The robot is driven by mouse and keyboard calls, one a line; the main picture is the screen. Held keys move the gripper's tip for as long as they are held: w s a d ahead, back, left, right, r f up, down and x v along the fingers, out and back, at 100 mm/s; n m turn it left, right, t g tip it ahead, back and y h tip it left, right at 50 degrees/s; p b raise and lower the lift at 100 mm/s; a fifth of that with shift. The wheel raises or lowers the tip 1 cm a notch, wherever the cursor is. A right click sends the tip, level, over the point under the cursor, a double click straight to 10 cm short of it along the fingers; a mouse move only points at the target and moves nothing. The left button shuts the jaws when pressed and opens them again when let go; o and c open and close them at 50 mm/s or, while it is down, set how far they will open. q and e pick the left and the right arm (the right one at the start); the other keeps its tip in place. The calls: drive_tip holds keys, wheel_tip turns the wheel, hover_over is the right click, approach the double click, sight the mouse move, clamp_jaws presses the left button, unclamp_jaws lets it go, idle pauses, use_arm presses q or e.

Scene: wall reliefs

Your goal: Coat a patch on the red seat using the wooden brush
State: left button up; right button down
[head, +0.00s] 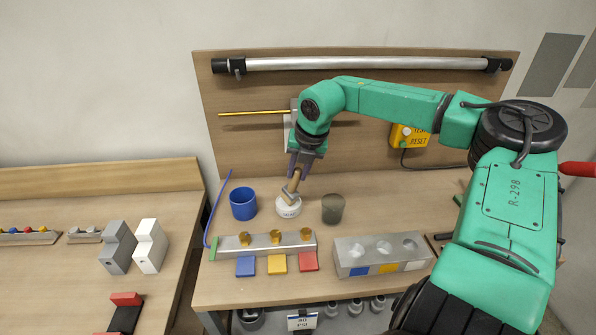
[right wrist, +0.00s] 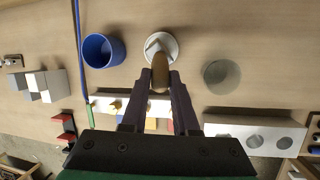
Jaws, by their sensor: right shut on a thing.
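My right gripper (head: 297,165) is shut on the wooden brush (head: 291,187), which points down. The brush's lower end is at the mouth of a round white pot (head: 289,207); its tip is hidden. In the right wrist view the brush (right wrist: 160,72) sits between the fingers, with the white pot (right wrist: 168,50) just beyond. A red square pad (head: 308,261) lies at the front right of a metal bar (head: 236,244) with several brass pieces, beside a yellow pad (head: 277,263) and a blue pad (head: 246,266). My left gripper is out of view.
A blue cup (head: 243,203) stands left of the pot and a dark grey cup (head: 333,208) stands right of it. A grey block with round recesses (head: 383,254) is at the front right. A backboard (head: 365,150) rises behind, with a yellow reset box (head: 408,136).

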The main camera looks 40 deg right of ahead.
drive_tip(key=shift+r+p, duration=1.85)
drive_tip(key=shift+r, duration=1.75)
